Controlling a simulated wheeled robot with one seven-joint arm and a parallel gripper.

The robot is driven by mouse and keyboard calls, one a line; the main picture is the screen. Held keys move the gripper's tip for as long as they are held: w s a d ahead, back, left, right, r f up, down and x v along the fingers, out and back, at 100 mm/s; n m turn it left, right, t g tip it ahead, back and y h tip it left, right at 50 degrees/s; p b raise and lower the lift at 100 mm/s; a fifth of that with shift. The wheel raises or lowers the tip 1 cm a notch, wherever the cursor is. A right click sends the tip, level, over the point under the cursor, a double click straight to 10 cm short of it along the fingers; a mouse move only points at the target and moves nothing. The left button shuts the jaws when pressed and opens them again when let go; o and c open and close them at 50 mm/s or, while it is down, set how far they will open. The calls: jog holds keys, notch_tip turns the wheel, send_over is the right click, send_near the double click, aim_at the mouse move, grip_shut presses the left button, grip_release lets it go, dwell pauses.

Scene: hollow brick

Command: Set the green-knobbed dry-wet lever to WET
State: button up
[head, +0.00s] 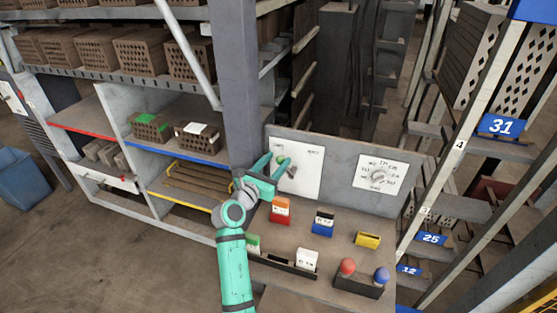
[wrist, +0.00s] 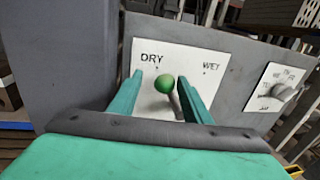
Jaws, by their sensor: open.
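The lever's green knob (wrist: 166,85) shows in the wrist view in front of a white plate (wrist: 219,98) marked DRY on the left and WET on the right. Its grey shaft runs from the knob down and to the right. The knob leans left, nearer the DRY mark than the WET mark. My gripper (wrist: 160,88) is open, with one teal finger on each side of the knob in this view. I cannot tell whether either finger touches it. In the head view the green knob (head: 281,160) shows at my gripper (head: 273,168), in front of the white plate (head: 308,168).
A dial (head: 379,176) is on the panel to the right. The desk below holds an orange-and-white block (head: 280,210), a blue block (head: 323,223), a yellow block (head: 367,239), and a box with red (head: 347,266) and blue (head: 381,274) knobs. A grey post (head: 236,80) stands close left.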

jog(key=shift+w+d, duration=0.3)
jog(key=shift+w, duration=0.05)
jog(key=shift+w+d, duration=0.15)
jog(key=shift+d, duration=0.5)
jog(key=shift+a, duration=0.15)
jog(key=shift+c, duration=0.9)
grip_shut()
